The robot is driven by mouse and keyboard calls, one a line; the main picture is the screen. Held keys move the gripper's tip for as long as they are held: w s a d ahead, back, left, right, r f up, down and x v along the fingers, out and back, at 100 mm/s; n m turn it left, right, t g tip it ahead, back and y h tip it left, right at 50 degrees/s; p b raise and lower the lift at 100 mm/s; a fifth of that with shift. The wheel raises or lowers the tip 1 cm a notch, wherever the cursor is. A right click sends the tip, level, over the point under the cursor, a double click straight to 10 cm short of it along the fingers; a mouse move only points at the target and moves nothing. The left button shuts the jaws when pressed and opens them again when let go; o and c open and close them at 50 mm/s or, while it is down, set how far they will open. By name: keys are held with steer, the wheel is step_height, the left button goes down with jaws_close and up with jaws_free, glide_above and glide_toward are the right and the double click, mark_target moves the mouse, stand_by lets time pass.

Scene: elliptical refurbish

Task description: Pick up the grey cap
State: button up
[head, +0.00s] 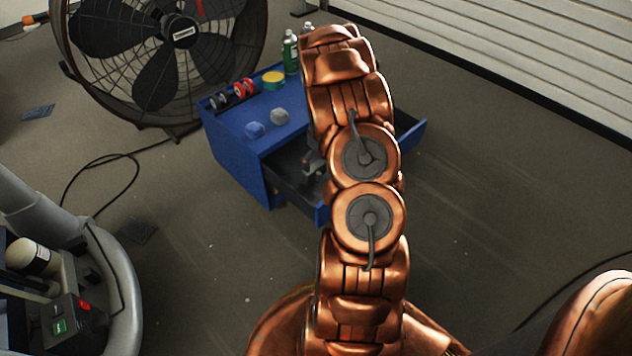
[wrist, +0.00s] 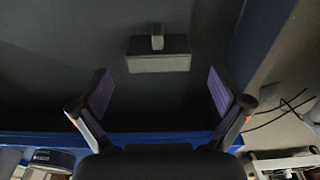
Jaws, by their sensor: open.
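A small rounded grey thing, which looks like the grey cap (head: 280,116), sits on top of the blue cabinet (head: 232,146), beside a similar blue one (head: 255,130). My gripper (wrist: 160,82) is open, with its two purple-padded fingers spread wide and nothing between the tips. In the wrist view it faces a dark open drawer (wrist: 60,65) with a blue edge. A grey block with a short upright part (wrist: 158,62) lies in the drawer, beyond the fingertips. The grey cap cannot be made out in the wrist view. My arm hides most of the drawer and gripper in the head view.
Red and dark rolls (head: 243,88), a yellow-topped round tin (head: 273,80) and a green bottle (head: 290,52) stand on the cabinet. A large fan (head: 180,35) stands behind it at left. A cable (head: 100,180) lies on the floor.

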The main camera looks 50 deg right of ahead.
mark_target(316, 169)
steer(key=shift+d+f, duration=0.2)
steer(key=shift+f, duration=0.65)
steer(key=shift+w+a+f+b, duration=0.1)
steer(key=shift+w+f+b, duration=0.3)
steer(key=shift+f, duration=0.7)
steer(key=shift+w+d+f+b, duration=0.1)
steer(key=shift+f+b, duration=0.55)
steer(key=shift+f, duration=0.45)
steer(key=shift+w+a+f+b, duration=0.15)
steer(key=shift+f+b, duration=0.35)
steer(key=shift+f, duration=0.6)
steer(key=shift+w, duration=0.1)
steer(key=shift+r, duration=0.1)
steer(key=c, duration=0.8)
